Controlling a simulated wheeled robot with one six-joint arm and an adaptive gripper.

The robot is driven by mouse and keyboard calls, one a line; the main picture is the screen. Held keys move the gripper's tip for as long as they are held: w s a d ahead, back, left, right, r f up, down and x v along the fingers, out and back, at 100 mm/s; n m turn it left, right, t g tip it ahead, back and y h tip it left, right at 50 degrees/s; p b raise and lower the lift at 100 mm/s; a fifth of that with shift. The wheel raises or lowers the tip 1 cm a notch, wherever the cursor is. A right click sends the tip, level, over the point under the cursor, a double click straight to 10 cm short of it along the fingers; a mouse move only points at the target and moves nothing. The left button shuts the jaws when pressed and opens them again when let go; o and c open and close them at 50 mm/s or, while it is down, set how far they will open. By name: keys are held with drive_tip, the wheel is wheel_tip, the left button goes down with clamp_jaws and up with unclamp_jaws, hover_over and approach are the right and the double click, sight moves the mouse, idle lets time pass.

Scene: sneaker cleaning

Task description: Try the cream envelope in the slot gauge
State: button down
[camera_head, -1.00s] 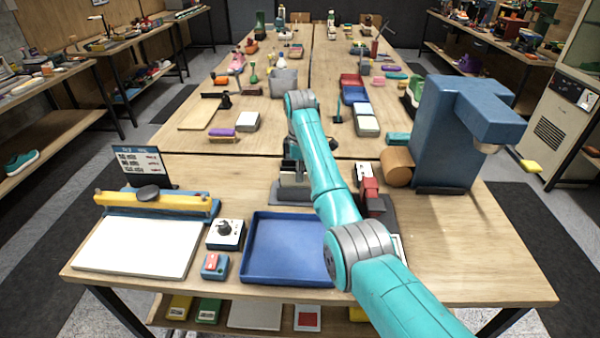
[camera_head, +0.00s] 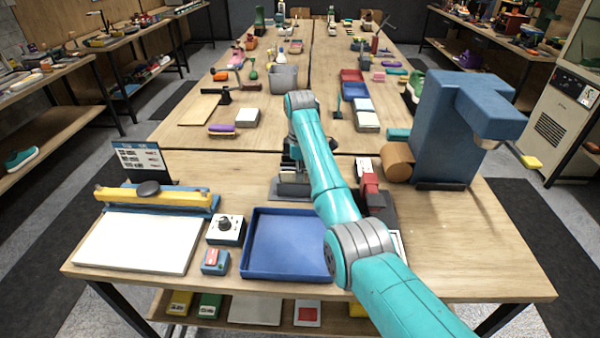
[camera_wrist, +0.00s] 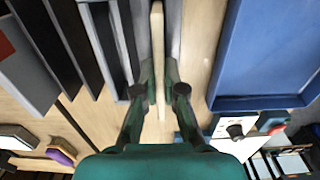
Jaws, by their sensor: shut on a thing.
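The cream envelope (camera_wrist: 157,55) shows edge-on in the wrist view as a thin pale strip. My gripper (camera_wrist: 160,92) is shut on it, one dark green finger on each side. The grey slot gauge (camera_wrist: 98,45) with its upright walls lies just left of and around the envelope in that view. The envelope lines up between two grey walls; how deep it sits cannot be told. In the head view, the gauge (camera_head: 291,190) stands behind the blue tray, and my gripper is above it, largely hidden by my teal arm. The envelope cannot be made out there.
The blue tray (camera_head: 289,270) lies empty in front of the gauge. A knob box (camera_head: 226,230) and a small red-topped box (camera_head: 215,262) stand to its left, beside a white board with a yellow bar (camera_head: 160,200). A large blue machine (camera_head: 445,130) stands right.

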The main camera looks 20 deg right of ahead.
drive_tip(key=c, duration=1.2)
unclamp_jaws()
drive_tip(key=shift+r, duration=0.1)
